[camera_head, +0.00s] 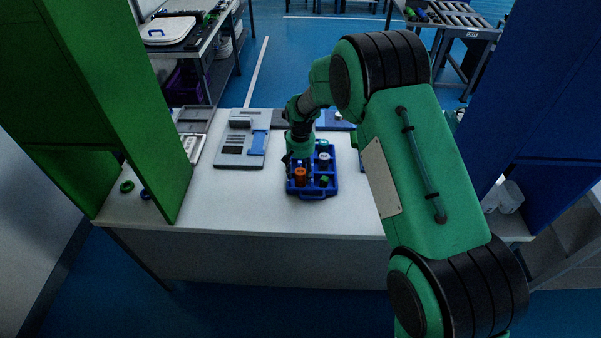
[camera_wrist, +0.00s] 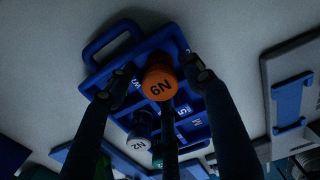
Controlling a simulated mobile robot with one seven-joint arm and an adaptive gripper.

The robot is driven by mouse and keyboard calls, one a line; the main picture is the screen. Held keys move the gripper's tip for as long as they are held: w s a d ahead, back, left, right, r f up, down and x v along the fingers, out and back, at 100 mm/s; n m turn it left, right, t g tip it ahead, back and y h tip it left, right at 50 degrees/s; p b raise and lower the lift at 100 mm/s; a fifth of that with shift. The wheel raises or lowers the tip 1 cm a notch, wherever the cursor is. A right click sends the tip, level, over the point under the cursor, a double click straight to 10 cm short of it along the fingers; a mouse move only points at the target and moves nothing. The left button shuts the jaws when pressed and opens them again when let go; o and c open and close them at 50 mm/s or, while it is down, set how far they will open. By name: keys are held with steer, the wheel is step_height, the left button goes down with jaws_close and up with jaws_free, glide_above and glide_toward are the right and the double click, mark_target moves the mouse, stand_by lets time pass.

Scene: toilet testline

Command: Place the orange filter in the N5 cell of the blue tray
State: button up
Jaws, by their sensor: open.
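The orange filter (camera_head: 300,176) stands upright at the near-left part of the blue tray (camera_head: 318,194). In the wrist view the orange filter (camera_wrist: 160,82) shows its round top with dark letters, upside down and hard to read. My gripper (camera_head: 299,158) is above the tray, pointing down.
A white-topped filter (camera_head: 324,158) and a green item (camera_head: 324,181) are also in the tray. A grey fixture with a blue plate (camera_head: 257,143) lies to the left. Green (camera_head: 150,110) and blue (camera_head: 545,130) panels flank the table.

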step_height(320, 180, up, 12)
steer(key=p, duration=0.2)
steer(key=shift+r, duration=0.15)
stand_by(0.4)
stand_by(0.7)
steer(key=s+d+r+t, duration=0.1)
steer(key=s+d+r, duration=0.45)
steer(key=r, duration=0.35)
steer(key=s+d+r+m+t, duration=0.1)
steer(key=s+d+r, duration=0.3)
steer(key=s+r, duration=0.3)
steer(key=s+d+r+t, duration=0.1)
steer(key=s+d+r, duration=0.4)
steer(key=r, duration=0.5)
steer(key=s+d+r+t, duration=0.1)
steer(key=s+d, duration=0.2)
steer(key=s, duration=0.5)
steer(key=s+d+r+m, duration=0.1)
steer(key=s+d, duration=0.2)
steer(key=s, duration=0.6)
steer(key=s+d+r+t, duration=0.1)
steer(key=s+d, duration=0.3)
steer(key=s, duration=0.5)
steer(key=shift+s+r+m+t, duration=0.2)
steer(key=shift+r+m+t, duration=0.1)
steer(key=shift+r, duration=0.05)
